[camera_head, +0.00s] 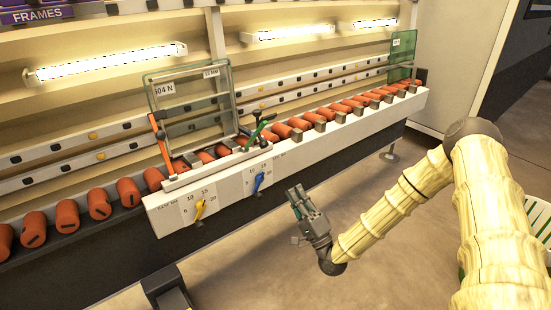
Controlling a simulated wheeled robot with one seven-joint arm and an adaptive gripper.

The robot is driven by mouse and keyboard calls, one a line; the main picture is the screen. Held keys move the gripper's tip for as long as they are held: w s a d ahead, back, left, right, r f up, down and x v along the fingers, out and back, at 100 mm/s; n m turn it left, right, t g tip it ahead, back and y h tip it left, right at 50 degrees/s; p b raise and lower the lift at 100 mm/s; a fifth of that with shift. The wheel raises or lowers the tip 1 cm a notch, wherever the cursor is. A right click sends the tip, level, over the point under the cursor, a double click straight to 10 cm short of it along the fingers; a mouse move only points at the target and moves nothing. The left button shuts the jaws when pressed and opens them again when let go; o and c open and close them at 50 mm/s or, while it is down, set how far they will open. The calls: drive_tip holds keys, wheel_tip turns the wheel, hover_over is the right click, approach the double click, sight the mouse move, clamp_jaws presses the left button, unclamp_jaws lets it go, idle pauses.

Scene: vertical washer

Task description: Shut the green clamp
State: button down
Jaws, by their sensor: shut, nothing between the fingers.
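The green clamp (257,133) is a green lever on a dark mount at the right end of the white fixture rail. It tilts up and to the right, beside the lower right of a framed glass pane (192,105). My gripper (294,199) is in front of the machine, below and to the right of the clamp. It is apart from the clamp, shut and empty. The clamp's lower part is small and hard to make out.
An orange lever (160,141) stands at the pane's left end. Yellow (199,209) and blue (259,181) knobs are on the white front panel (230,190). Orange rollers (68,215) line the conveyor. A second glass pane (402,56) stands far right. Open floor lies before the machine.

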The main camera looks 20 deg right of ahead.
drive_tip(key=shift+w, duration=0.1)
drive_tip(key=b, duration=0.3)
approach(261, 139)
drive_tip(key=w, duration=0.1)
drive_tip(key=w+r, duration=0.2)
drive_tip(key=w, duration=0.1)
drive_tip(key=shift+d, duration=0.25)
